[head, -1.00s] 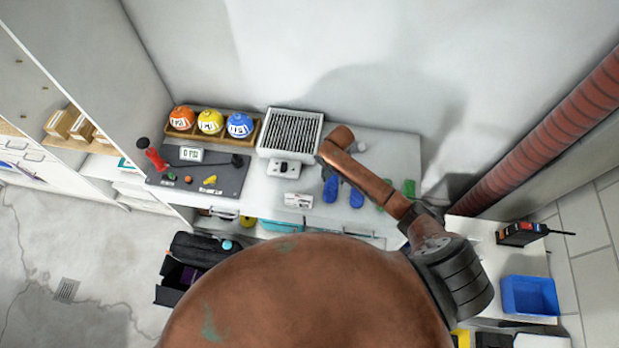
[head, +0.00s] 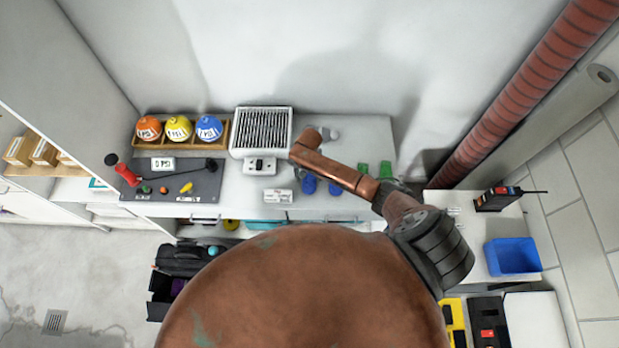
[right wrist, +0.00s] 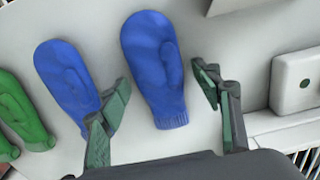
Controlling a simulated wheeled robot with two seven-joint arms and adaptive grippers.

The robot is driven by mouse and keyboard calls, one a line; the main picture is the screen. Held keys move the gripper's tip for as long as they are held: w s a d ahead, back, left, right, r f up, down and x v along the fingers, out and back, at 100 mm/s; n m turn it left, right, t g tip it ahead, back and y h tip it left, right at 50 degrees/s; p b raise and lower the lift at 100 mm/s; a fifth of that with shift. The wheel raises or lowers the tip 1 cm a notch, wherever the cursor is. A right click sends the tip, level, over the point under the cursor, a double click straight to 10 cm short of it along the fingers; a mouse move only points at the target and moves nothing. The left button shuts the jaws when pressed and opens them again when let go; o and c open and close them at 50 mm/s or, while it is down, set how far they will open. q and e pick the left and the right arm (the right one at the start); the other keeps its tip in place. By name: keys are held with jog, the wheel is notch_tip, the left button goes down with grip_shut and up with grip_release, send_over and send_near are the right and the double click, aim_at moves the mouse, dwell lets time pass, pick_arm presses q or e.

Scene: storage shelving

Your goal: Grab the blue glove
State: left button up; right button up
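Two blue gloves lie flat, side by side, on the white worktop. In the right wrist view, one blue glove (right wrist: 155,68) lies between the fingers of my right gripper (right wrist: 162,78). The gripper is open and empty, and one finger overlaps the edge of the other blue glove (right wrist: 66,75). In the head view, the left blue glove (head: 308,185) and right blue glove (head: 335,188) show just below my brown right arm, which partly covers them. The right gripper's fingers are not clear there. My left gripper is not in view.
Green gloves (head: 385,169) lie to the right of the blue ones. A blue bin (head: 513,256) and radio (head: 500,198) are at the right.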

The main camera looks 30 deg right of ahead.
jog(key=c, duration=1.1)
